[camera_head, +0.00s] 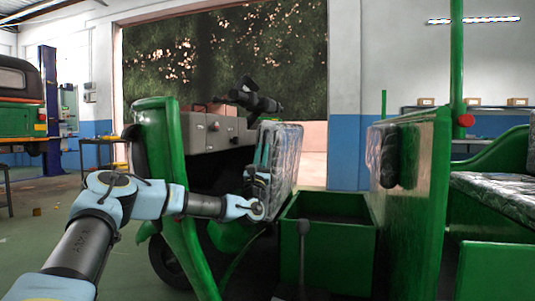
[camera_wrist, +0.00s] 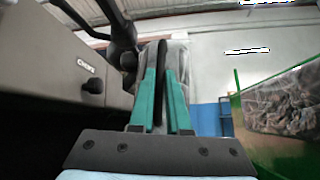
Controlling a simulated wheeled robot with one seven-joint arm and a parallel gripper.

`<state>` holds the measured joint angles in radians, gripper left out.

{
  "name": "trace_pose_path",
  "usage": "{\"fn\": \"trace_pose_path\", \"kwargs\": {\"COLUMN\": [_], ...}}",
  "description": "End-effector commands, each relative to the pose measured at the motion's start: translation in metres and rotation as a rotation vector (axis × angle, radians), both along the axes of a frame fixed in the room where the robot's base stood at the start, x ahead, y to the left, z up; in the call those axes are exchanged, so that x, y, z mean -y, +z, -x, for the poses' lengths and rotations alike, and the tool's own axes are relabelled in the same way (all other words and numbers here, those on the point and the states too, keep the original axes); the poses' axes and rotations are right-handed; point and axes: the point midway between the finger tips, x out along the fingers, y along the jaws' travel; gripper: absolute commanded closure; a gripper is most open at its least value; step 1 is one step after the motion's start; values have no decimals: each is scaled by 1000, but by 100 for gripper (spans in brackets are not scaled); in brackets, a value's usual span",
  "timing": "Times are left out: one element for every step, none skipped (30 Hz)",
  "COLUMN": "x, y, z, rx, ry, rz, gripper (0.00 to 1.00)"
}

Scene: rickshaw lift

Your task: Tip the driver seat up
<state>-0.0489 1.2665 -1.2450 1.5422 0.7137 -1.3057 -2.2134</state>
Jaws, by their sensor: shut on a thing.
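The driver seat (camera_head: 287,165) is a grey, shiny padded cushion. It stands tipped up, nearly upright, at the left edge of the open green seat box (camera_head: 335,240). My gripper (camera_head: 266,140) is on the seat's left face, with its fingers pointing up. In the wrist view, the teal fingers of my gripper (camera_wrist: 164,75) close on a dark narrow strip in front of the grey seat (camera_wrist: 181,65). The strip seems to be an edge or handle of the seat; I cannot tell which. My fingers hide part of the seat.
The grey dashboard (camera_head: 210,130) and black handlebar (camera_head: 250,98) are close on the left. A green front panel (camera_head: 170,180) stands beside my forearm. A lever (camera_head: 303,250) rises before the box. A green partition (camera_head: 415,190) with a dark pad stands right.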

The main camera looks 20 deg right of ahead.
Motion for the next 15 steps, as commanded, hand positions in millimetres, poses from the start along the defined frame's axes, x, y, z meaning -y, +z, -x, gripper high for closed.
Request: {"fn": "trace_pose_path", "kwargs": {"x": [0, 0, 0, 0, 0, 0, 0, 0, 0, 0, 0, 0, 0, 0, 0], "y": [0, 0, 0, 0, 0, 0, 0, 0, 0, 0, 0, 0, 0, 0, 0], "z": [0, 0, 0, 0, 0, 0, 0, 0, 0, 0, 0, 0, 0, 0, 0], "rx": [-1, -1, -1, -1, -2, -2, -2, -2, -2, -2, -2, -2, -2, -2, -2], "ry": [-1, -1, -1, -1, -1, -1, -1, -1, -1, -1, -1, -1, -1, -1, -1], "rz": [2, 2, 2, 2, 2, 2, 2, 1, 1, 1, 1, 1, 1, 1, 1], "gripper": [100, 100, 100, 100, 100, 100, 100, 100, 100, 100, 100, 81, 77, 74, 70]}}
